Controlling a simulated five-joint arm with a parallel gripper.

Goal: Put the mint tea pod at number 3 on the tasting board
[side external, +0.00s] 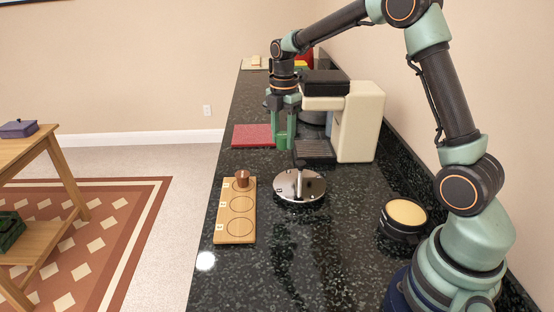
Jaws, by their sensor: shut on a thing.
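The tasting board (234,232) is a light wooden strip with a row of ringed places, at the counter's left edge. Small number labels run along its left side, too small to read. A brown pod (242,179) stands at its far end; the middle and near rings are bare. My gripper (284,143) is beyond the board and to its right, in front of the coffee machine. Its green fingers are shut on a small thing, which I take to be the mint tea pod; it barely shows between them.
A round chrome-topped stand (299,186) is right of the board. The cream coffee machine (362,122) with its drip tray (315,150) is close by my gripper. A red mat (253,136) lies left of it. A black round container (403,216) stands near my base.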

